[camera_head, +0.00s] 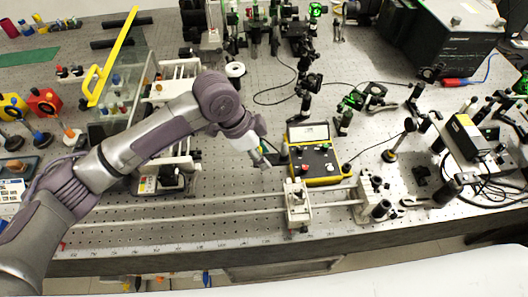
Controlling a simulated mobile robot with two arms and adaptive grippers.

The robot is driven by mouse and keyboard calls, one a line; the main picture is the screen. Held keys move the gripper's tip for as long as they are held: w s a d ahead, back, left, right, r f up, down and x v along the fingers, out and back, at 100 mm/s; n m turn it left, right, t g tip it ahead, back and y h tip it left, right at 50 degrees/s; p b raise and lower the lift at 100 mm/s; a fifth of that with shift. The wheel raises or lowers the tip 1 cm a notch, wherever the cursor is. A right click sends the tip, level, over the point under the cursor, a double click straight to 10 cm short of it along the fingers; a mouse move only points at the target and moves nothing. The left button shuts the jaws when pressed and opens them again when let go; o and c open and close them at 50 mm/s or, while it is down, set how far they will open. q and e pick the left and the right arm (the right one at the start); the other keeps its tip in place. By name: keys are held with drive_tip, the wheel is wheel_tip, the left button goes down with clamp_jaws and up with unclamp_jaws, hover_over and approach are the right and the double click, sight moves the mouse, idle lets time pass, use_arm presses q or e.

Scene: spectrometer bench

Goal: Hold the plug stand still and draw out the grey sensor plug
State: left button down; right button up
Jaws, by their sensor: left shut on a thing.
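My left gripper (263,159) is at the end of the arm from the left, over the middle of the bench, just left of the black and yellow control box. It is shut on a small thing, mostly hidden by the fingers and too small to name. A dark part shows at the right of the fingertips. I cannot tell the plug stand from the grey sensor plug at this size. My right gripper is not in view.
The control box (330,168) has several knobs. A pale rail carriage (297,204) stands on long rails along the front edge. Optical posts crowd the back and right. A yellow-edged clear panel (121,50) stands at the left. Bare perforated bench shows left of the carriage.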

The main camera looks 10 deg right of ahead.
sight(242, 167)
use_arm(q)
drive_tip(key=shift+w+a+f+b, duration=0.25)
drive_tip(key=shift+w+a+f, duration=0.15)
drive_tip(key=shift+a+f, duration=0.4)
drive_tip(key=shift+w+a+f+b, duration=0.2)
drive_tip(key=shift+w+a+f, duration=0.2)
drive_tip(key=shift+a+f, duration=0.4)
drive_tip(key=shift+w+a+f+b, duration=0.25)
drive_tip(key=shift+w+a+f, duration=0.15)
drive_tip(key=shift+a+f, duration=0.35)
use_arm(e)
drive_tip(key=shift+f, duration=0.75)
use_arm(q)
drive_tip(key=shift+w+a+f, duration=0.15)
drive_tip(key=shift+f, duration=0.15)
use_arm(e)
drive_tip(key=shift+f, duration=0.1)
use_arm(q)
drive_tip(key=shift+w+a+f+b, duration=0.25)
drive_tip(key=shift+a+f+b, duration=0.05)
drive_tip(key=shift+a+f, duration=0.2)
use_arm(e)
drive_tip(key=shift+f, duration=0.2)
use_arm(q)
drive_tip(key=shift+a+p, duration=0.1)
drive_tip(key=shift+p, duration=0.65)
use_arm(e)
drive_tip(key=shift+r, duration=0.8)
